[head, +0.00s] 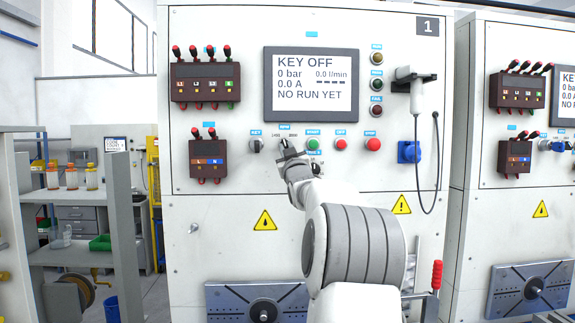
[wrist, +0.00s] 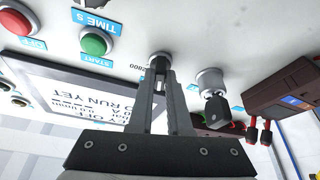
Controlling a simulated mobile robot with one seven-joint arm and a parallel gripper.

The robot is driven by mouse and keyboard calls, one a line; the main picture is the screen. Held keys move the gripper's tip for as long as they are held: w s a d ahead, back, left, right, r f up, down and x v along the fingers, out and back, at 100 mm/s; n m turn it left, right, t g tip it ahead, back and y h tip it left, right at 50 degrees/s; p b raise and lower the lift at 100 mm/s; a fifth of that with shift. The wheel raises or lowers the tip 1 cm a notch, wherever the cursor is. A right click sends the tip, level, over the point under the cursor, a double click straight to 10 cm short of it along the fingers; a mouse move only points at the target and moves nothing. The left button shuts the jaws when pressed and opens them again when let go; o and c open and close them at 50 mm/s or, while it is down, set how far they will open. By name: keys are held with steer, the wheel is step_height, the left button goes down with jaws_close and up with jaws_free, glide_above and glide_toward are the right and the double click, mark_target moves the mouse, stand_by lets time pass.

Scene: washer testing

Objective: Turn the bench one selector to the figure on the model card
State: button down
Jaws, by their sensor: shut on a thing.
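The bench one selector (wrist: 159,60) is a small dark knob on the panel marked 1 (head: 427,26). In the head view its label reads 1400 on the left and 2800 on the right. My gripper (head: 287,150) is at this selector. In the wrist view my gripper (wrist: 159,78) has its two fingers shut on the knob from either side. The fingers cover most of the knob, so I cannot tell which figure it points to. I cannot make out a model card in either view.
The key switch (head: 256,146) is close on the left, and the green start button (head: 313,143) close on the right. Red buttons (head: 373,144) follow further right. The screen (head: 311,84) above reads KEY OFF, 0 bar, NO RUN YET. A second bench (head: 512,190) stands at right.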

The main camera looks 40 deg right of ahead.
steer(key=shift+w+a+r+m+g+h+p, duration=0.25)
steer(key=shift+m+g+h, duration=0.8)
steer(key=shift+m, duration=1.9)
steer(key=shift+f+m+g+h+p, duration=0.1)
steer(key=shift+m+g+h+p, duration=0.65)
steer(key=shift+m, duration=2.25)
steer(key=shift+w+a+r+m+g+h+p, duration=0.15)
steer(key=shift+m+g+h, duration=1.15)
steer(key=shift+m, duration=1.65)
steer(key=shift+s+f+g+y, duration=0.15)
steer(key=shift+g+y, duration=0.15)
steer(key=shift+g, duration=0.2)
steer(key=c, duration=0.9)
jaws_free()
steer(key=shift+o, duration=0.2)
